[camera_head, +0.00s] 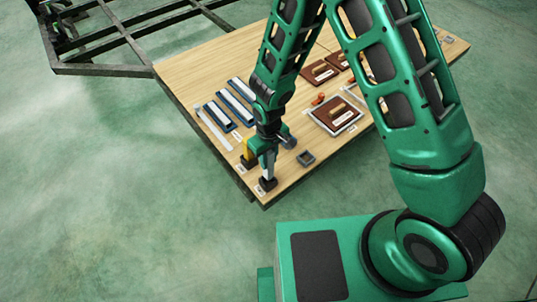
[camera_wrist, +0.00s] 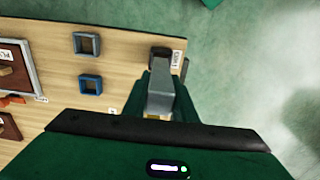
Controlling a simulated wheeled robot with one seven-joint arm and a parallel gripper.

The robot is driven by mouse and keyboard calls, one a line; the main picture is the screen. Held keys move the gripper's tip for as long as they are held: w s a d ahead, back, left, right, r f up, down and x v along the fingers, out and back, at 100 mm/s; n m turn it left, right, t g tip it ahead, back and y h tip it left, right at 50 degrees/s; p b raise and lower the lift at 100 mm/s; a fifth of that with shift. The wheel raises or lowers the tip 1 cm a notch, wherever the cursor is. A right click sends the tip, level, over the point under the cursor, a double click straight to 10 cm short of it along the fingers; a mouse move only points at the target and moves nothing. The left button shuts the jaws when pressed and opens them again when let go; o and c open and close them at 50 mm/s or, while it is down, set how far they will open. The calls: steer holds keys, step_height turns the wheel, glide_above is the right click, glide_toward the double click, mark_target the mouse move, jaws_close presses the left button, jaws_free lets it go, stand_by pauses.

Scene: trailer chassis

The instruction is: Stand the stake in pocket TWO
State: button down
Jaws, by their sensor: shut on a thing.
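My gripper (camera_head: 267,148) is shut on a pale grey stake (camera_head: 268,166) near the table's front corner. The stake points down, close to upright. Its lower end meets a small dark block (camera_head: 266,184) at the table edge; I cannot tell whether it is inside, resting on it or just above. In the wrist view the stake (camera_wrist: 160,92) sits between the fingers and the dark block (camera_wrist: 160,54) lies beyond it, beside a white label (camera_wrist: 177,58) I cannot read surely. A grey square socket (camera_wrist: 87,44) and a blue-rimmed one (camera_wrist: 91,85) stand apart on the left.
The wooden table (camera_head: 185,70) also carries blue-and-white bars (camera_head: 228,110), brown plates with handles (camera_head: 335,114) and a small orange item (camera_head: 318,98). A yellow piece (camera_head: 247,151) stands close left of my gripper. A dark metal frame (camera_head: 110,68) lies behind left. The green floor is clear.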

mark_target(268, 170)
steer(key=shift+f, duration=3.5)
stand_by(1.2)
steer(key=c, duration=1.4)
jaws_free()
steer(key=shift+o, duration=0.2)
step_height(268, 170, up, 11)
steer(key=shift+f, duration=0.15)
